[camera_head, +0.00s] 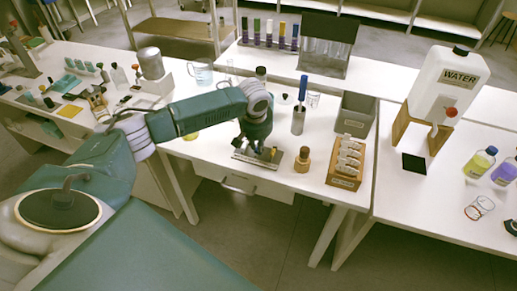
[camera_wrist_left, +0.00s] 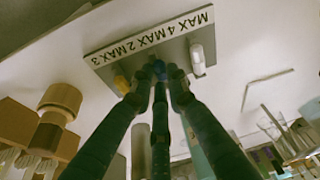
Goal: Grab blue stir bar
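The small metal stand (camera_head: 245,156) lies on the middle white table; in the left wrist view the stand (camera_wrist_left: 112,66) carries "MAX" labels along its edge. The blue stir bar (camera_wrist_left: 159,69) stands upright on it, between a yellow stir bar (camera_wrist_left: 121,83) and a white stir bar (camera_wrist_left: 197,60). My left gripper (camera_head: 257,148) points down over the stand. In the left wrist view its three fingertips (camera_wrist_left: 159,83) are close around the blue bar and partly hide it. Whether they press on it cannot be told. My right gripper is not in view.
A brown bottle (camera_head: 302,160) and a wooden rack of small bottles (camera_head: 342,182) stand close right of the stand. Behind are a metal cup with a blue item (camera_head: 298,122) and a grey bin (camera_head: 355,116). A water container (camera_head: 446,84) stands on the right table.

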